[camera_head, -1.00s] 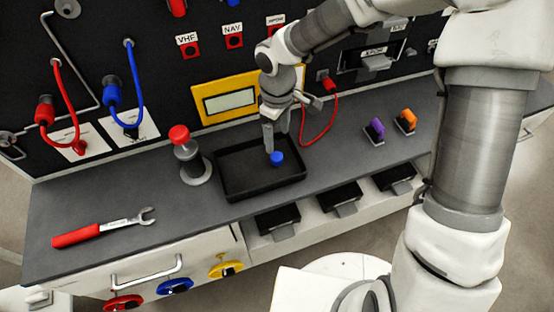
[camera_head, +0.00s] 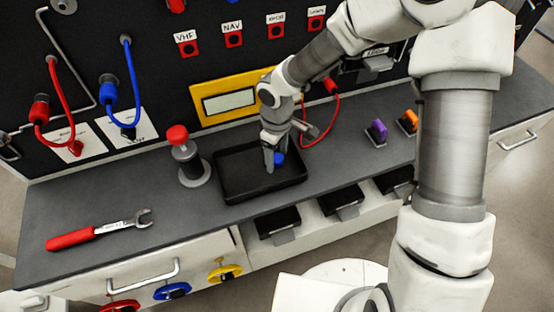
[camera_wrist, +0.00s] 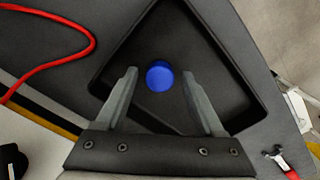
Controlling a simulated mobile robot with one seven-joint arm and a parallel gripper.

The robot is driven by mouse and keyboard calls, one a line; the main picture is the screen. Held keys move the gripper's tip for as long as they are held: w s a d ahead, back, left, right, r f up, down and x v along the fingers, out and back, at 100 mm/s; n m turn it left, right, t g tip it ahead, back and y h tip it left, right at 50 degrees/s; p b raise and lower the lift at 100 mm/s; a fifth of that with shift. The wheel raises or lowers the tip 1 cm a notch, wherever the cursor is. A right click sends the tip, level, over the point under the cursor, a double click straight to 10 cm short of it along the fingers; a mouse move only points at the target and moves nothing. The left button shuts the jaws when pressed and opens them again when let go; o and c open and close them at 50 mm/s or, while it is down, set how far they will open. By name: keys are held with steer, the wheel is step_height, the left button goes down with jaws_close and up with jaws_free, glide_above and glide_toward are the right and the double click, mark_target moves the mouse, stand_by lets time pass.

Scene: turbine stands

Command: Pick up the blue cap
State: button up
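The blue cap (camera_head: 279,159) lies in the black tray (camera_head: 232,190) on the counter, partly hidden behind a finger in the head view. In the wrist view the round blue cap (camera_wrist: 159,76) shows between and slightly beyond the fingertips. My gripper (camera_head: 270,166) points down into the tray. In the wrist view my gripper (camera_wrist: 160,74) is open, with a clear gap between each finger and the cap. I cannot tell how high the fingertips are above the tray floor.
A stand with a red top (camera_head: 178,136) is left of the tray. A red-handled wrench (camera_head: 98,232) lies at the counter's left. Purple (camera_head: 377,131) and orange (camera_head: 408,121) pieces sit at the right. A red cable (camera_head: 334,124) hangs behind the tray near my gripper.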

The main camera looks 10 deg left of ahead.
jaws_close()
stand_by(1.2)
